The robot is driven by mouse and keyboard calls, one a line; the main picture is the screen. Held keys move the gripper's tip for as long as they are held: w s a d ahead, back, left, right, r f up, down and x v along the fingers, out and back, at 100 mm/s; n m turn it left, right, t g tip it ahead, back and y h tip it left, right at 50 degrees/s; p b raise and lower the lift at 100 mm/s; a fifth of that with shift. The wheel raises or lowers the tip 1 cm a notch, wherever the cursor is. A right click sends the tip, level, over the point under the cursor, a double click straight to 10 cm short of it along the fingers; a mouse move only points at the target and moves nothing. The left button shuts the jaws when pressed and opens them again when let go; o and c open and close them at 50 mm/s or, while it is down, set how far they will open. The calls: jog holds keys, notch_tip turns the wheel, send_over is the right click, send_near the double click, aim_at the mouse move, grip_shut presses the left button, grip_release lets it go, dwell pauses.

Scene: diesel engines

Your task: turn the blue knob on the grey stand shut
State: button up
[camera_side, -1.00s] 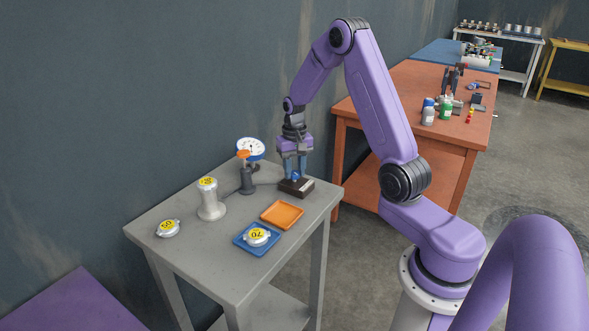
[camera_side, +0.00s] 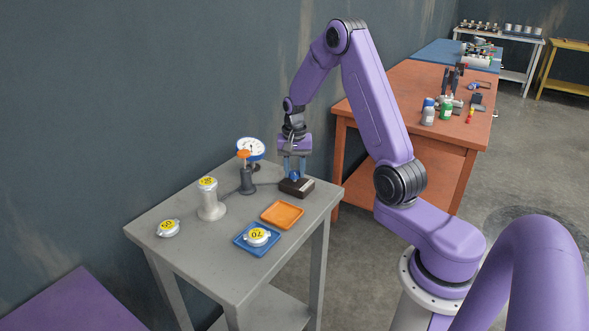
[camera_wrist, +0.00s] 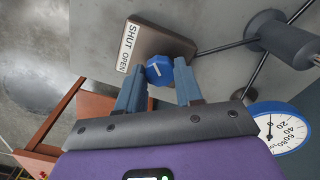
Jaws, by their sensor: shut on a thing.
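The blue knob (camera_wrist: 158,70) sits on a dark grey-brown block (camera_wrist: 160,42) in the wrist view. A white label beside it reads SHUT and OPEN, and a white line marks the knob's top. The exact label the line points to is hard to tell. My gripper (camera_wrist: 160,75) has one blue-grey finger on each side of the knob and is shut on it. In the side view my gripper (camera_side: 295,177) points straight down over the block (camera_side: 290,189) at the table's back right corner. The fingers mostly hide the knob there.
An orange tray (camera_side: 282,216), a blue tray (camera_side: 243,241) holding a cap, a white pillar (camera_side: 211,205) and another cap (camera_side: 168,229) share the grey table.

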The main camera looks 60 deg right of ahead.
aim_at(294, 173)
jog(key=o, duration=1)
jog(key=shift+o, duration=0.2)
notch_tip(294, 173, up, 18)
jog(key=shift+f, duration=0.25)
jog(key=shift+a, duration=0.1)
